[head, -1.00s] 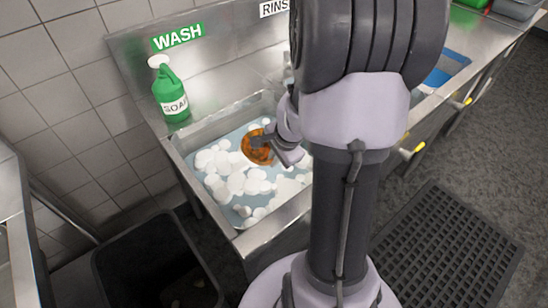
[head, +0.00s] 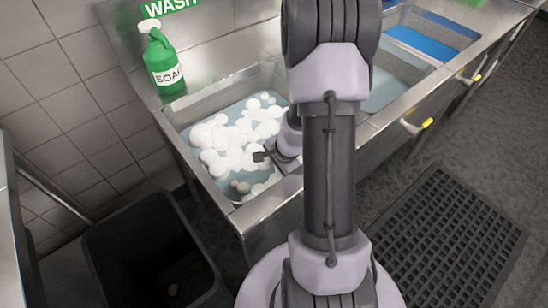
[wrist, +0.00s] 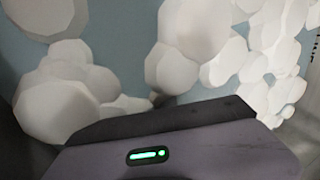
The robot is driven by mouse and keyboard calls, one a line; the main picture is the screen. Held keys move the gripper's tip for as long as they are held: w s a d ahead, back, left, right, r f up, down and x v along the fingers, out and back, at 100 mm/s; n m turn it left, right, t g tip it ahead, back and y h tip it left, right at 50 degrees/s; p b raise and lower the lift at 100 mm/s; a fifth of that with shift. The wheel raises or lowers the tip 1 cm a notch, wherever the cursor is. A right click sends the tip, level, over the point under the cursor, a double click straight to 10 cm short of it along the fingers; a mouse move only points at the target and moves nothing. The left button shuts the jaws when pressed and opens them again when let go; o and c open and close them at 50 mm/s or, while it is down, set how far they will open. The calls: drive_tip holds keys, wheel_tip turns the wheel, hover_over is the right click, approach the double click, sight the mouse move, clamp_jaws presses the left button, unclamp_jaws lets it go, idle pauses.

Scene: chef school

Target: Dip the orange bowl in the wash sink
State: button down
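The wash sink (head: 187,110) is a steel basin of pale blue water with white foam clumps, under a green WASH label (head: 170,6). My gripper (head: 262,157) is low over the foam at the basin's right front side. Its dark housing fills the bottom of the wrist view (wrist: 160,140), with foam and water beyond it. The orange bowl does not show in either current view; whether it is under the water, under the gripper or behind my arm cannot be told. The gripper's fingers are not clear enough to show whether they are open or shut.
A green soap bottle (head: 162,62) stands on the ledge at the sink's back left corner. A second basin (head: 392,88) and one with bright blue liquid (head: 425,42) lie to the right. A dark bin (head: 140,250) stands at front left, a black floor mat (head: 450,235) at right.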

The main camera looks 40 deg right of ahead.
drive_tip(key=shift+f, duration=0.85)
drive_tip(key=shift+f, duration=0.15)
drive_tip(key=shift+f, duration=0.4)
drive_tip(key=shift+a, duration=0.1)
drive_tip(key=shift+w+a, duration=0.1)
drive_tip(key=shift+a, duration=0.4)
drive_tip(key=shift+d, duration=0.15)
drive_tip(key=shift+d, duration=0.5)
